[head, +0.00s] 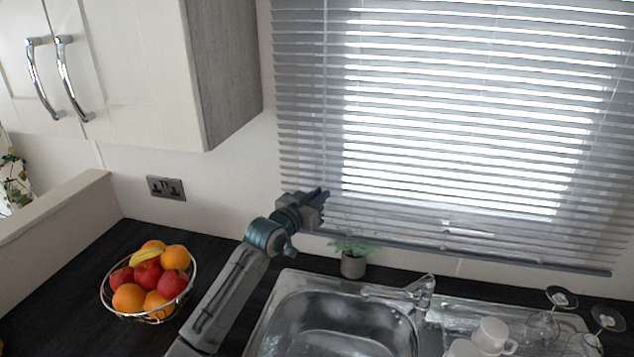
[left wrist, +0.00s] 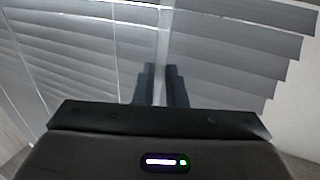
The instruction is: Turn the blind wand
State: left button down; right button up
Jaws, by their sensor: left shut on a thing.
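The window blind (head: 450,120) hangs at the back right with its grey slats tilted and bright light coming through. A thin pale vertical wand (head: 325,90) runs down the blind's left part. My left gripper (head: 318,197) is at the wand's lower part, in front of the blind near its bottom left corner. In the left wrist view the gripper's two dark fingers (left wrist: 160,86) are close together, shut on the wand (left wrist: 163,45), which rises from between them. The fingers hide the gripped part. My right gripper is not in view.
A wire fruit bowl (head: 106,303) stands on the dark worktop left of my left arm. A small potted plant (head: 353,264) stands below the blind, behind the steel sink (head: 290,290). White cups (head: 492,335) and glasses are at the right. A wall cupboard (head: 150,70) hangs upper left.

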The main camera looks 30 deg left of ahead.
pick_arm(q)
jog(key=n+g+y+b, duration=0.1)
jog(key=n+y+b, duration=0.2)
jog(key=y+b, duration=0.1)
jog(key=d+n+g+y+b, duration=0.1)
jog(key=n+g+y+b, duration=0.1)
jog(key=n+y+b, duration=0.1)
jog(key=d+n+g+y+b, duration=0.1)
jog(key=n+g+y+b, duration=0.1)
jog(key=n+y+b, duration=0.2)
jog(key=shift+w+f+y+b, duration=0.15)
jog(key=shift+y+b, duration=0.25)
jog(key=shift+y, duration=0.45)
jog(key=shift+w+y+b, duration=0.2)
jog(key=shift+y+b, duration=0.15)
jog(key=shift+y, duration=0.5)
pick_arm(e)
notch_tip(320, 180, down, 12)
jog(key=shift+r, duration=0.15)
pick_arm(q)
jog(key=c, duration=1.8)
grip_release()
jog(key=shift+o, duration=0.2)
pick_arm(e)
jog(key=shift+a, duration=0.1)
